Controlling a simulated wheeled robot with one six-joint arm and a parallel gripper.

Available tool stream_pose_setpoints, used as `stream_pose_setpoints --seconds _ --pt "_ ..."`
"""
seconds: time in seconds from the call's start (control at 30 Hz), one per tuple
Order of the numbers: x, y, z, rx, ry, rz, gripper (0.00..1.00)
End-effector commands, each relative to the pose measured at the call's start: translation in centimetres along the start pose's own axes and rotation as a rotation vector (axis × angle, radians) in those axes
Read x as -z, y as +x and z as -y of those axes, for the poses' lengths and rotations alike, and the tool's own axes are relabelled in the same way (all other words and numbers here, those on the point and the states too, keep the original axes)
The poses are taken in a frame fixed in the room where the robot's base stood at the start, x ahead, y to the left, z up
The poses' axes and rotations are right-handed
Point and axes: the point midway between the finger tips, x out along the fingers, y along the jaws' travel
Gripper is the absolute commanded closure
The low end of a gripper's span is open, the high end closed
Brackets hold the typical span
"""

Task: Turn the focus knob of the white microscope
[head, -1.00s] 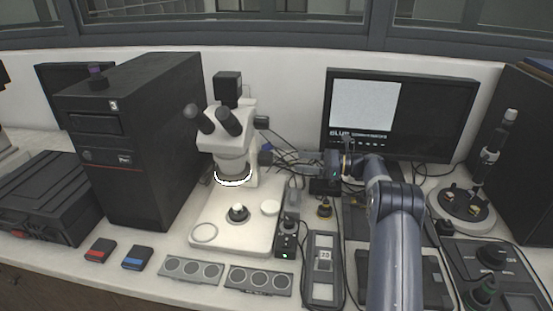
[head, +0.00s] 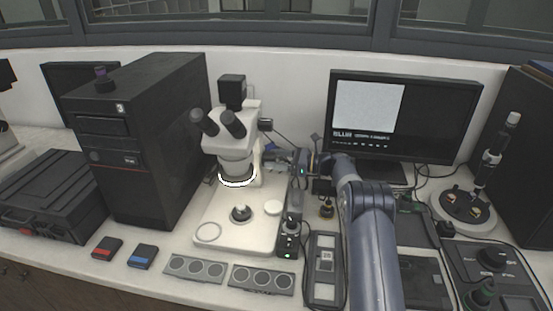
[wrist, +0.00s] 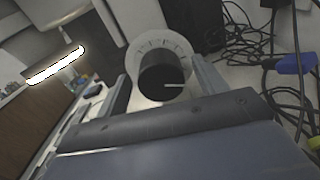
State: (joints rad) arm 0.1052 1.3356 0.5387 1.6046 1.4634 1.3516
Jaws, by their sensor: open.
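The white microscope (head: 236,140) stands left of centre in the head view, with a lit ring under its head. In the wrist view a black round knob (wrist: 164,76) with a white line sits on a pale dial with tick marks, on the microscope's side. My gripper (wrist: 162,88) is open, with one finger left of the knob and the other right of it. Whether the fingers touch the knob I cannot tell. In the head view my gripper (head: 281,159) is at the right of the microscope's column, where the knob is mostly hidden.
Cables run behind and right of the microscope. A black control box (head: 289,240) with a green light stands right of its base. A monitor (head: 402,115) is behind my arm. A black computer tower (head: 140,140) is on the left.

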Motion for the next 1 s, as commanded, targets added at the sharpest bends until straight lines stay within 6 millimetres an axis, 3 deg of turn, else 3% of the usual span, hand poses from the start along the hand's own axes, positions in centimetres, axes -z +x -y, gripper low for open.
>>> stream_pose_setpoints --seconds 0.17,0.7,1.0 --pt "0.02 -0.01 0.00 0.000 0.000 0.000 0.33" --pt "0.02 -0.03 0.00 0.000 0.000 0.000 0.77" --pt "0.25 -0.04 0.01 0.000 -0.039 0.001 0.77"
